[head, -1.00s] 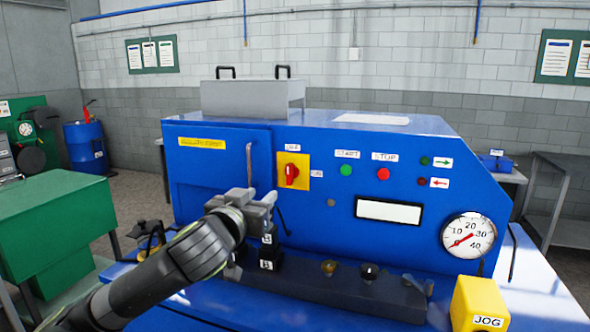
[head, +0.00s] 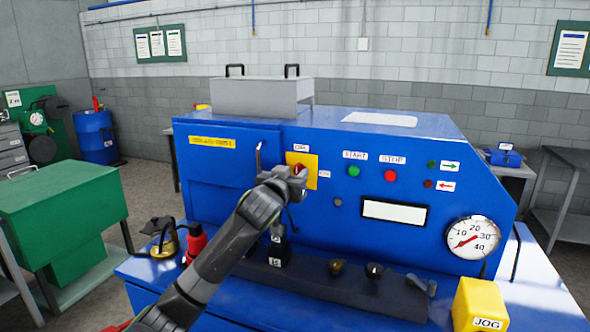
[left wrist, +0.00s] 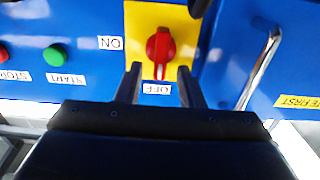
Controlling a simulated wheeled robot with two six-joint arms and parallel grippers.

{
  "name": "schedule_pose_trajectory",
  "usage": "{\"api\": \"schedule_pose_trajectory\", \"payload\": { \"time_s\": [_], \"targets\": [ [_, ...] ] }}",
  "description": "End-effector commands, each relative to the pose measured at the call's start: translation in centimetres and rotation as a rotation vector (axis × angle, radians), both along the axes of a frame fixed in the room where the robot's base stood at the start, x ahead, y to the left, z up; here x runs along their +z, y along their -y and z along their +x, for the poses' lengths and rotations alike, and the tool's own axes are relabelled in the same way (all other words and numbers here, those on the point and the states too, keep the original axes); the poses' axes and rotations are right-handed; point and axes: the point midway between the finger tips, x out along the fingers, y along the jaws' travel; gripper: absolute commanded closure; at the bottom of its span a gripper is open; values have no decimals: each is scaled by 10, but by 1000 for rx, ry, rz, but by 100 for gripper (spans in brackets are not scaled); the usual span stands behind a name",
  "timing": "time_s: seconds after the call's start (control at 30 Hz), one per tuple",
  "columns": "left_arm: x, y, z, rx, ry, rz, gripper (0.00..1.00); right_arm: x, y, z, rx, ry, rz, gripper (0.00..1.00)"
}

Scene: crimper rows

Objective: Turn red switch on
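The red switch (left wrist: 160,46) is a rotary knob on a yellow plate (left wrist: 140,18) on the blue machine front. The left wrist view shows the panel upside down; the knob's handle lines up with the OFF label (left wrist: 156,88), while the ON label (left wrist: 111,43) is to its left. In the head view, the switch (head: 299,168) is partly hidden by my left gripper (head: 296,174). My left gripper is open and empty, its two fingers apart and pointing at the plate, on either side of the switch's line. Contact with the knob is not visible. My right gripper is not in view.
A bent metal handle (head: 259,158) stands out just left of the plate. The green start button (head: 353,171) and red stop button (head: 391,176) are to the right. A ledge with small knobs (head: 374,270) runs below. A gauge (head: 473,237) sits farther right.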

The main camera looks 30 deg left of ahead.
Motion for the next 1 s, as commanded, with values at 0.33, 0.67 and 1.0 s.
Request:
{"api": "schedule_pose_trajectory", "payload": {
  "time_s": [0.33, 0.67, 1.0],
  "targets": [
    [-1, -3, 13, 0, -1, 1, 65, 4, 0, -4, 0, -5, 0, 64],
    [-1, -3, 12, 0, -1, 1, 86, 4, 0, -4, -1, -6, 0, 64],
    [-1, -3, 12, 0, -2, 6, 100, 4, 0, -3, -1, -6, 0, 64]
  ]
}}
